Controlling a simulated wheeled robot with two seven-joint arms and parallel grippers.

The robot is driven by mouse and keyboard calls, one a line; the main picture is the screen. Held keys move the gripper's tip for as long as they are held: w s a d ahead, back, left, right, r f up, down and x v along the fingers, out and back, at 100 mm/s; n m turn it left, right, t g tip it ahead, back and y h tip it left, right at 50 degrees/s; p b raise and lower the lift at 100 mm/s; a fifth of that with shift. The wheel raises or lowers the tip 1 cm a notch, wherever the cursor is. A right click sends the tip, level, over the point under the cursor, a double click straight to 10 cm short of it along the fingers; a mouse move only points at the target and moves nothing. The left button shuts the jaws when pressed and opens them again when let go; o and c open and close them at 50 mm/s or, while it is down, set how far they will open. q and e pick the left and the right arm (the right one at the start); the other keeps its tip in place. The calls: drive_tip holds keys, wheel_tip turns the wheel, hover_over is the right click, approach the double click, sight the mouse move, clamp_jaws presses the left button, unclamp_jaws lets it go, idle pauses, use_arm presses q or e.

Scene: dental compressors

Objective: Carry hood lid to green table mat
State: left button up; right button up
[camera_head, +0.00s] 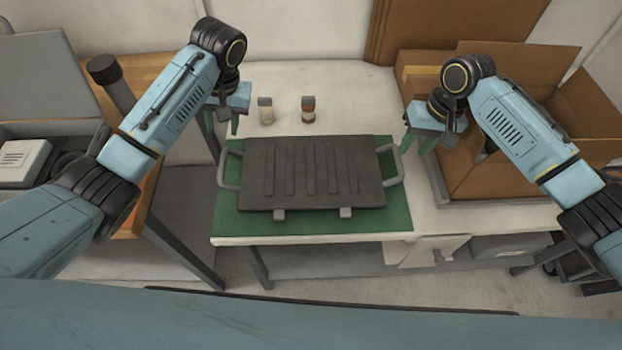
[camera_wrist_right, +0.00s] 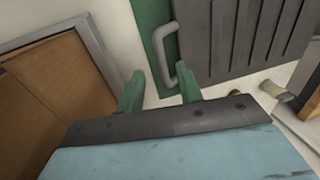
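The hood lid (camera_head: 314,172) is a dark grey ribbed panel with a light grey handle at each side. It lies flat over the green table mat (camera_head: 310,223), whose front and side edges show around it. My left gripper (camera_head: 223,128) is above and behind the lid's left handle (camera_head: 230,165), apart from it; its fingers look spread. My right gripper (camera_head: 418,146) is open and empty, up and to the right of the right handle (camera_head: 396,164). In the right wrist view, my right gripper's fingers (camera_wrist_right: 160,88) are apart and the handle (camera_wrist_right: 172,76) shows beyond them.
Two small bottles (camera_head: 266,110) (camera_head: 308,109) stand behind the lid on the white table (camera_head: 345,85). An open cardboard box (camera_head: 510,170) stands to the right of my right gripper. A wooden table (camera_head: 140,75) with a grey case is at the left.

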drive_tip(key=r, duration=0.3)
drive_tip(key=shift+d+r, duration=0.25)
drive_tip(key=shift+d, duration=0.05)
